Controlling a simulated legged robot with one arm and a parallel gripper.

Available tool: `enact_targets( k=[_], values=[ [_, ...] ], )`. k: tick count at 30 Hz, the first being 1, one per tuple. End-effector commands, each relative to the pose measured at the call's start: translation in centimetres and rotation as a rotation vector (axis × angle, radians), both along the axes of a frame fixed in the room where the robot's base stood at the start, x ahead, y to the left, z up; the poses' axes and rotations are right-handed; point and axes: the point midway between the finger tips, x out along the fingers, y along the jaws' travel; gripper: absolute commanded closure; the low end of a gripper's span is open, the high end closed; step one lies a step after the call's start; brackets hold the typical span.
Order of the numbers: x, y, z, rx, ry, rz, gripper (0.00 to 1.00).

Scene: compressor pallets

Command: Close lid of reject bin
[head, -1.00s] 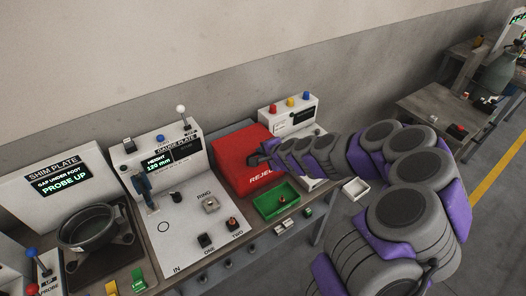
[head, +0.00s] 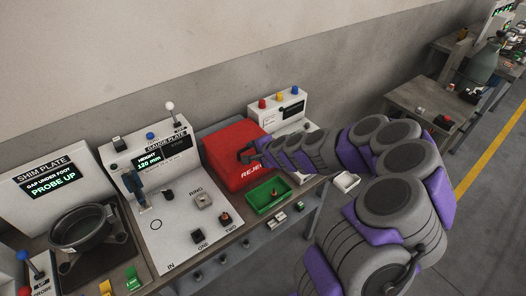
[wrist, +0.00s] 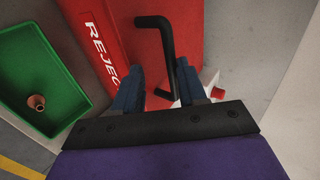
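The red reject bin (head: 228,146) stands on the bench, with white lettering on its front face. Its red top looks flat, and I cannot tell from here whether a gap is left under the lid. In the wrist view the bin's red surface (wrist: 202,32) fills the upper middle. A black bent bar handle (wrist: 167,42) reaches down between my fingers. My gripper (wrist: 160,82) is open, with one blue finger on each side of the handle; contact is not clear. In the head view my gripper (head: 248,153) is at the bin's right front.
A green tray (head: 268,195) sits in front of the bin; the wrist view shows a small copper-coloured part (wrist: 37,102) in it. The gauge plate station (head: 160,175) is to the left. A white button box (head: 280,108) stands behind right.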

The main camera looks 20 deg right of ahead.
Motion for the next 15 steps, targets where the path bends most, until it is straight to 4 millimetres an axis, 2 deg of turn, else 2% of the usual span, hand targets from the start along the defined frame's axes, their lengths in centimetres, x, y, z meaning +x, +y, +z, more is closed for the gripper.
enact_targets(
  k=[1,2,15],
  values=[
    [-1.1,0.5,-1.5,0.018,0.037,0.012,0.62],
    [-1.4,0.5,-1.3,0.018,0.038,0.013,0.62],
    [-6.8,-1.2,4.4,0.007,0.012,0.007,0.62]
  ],
)
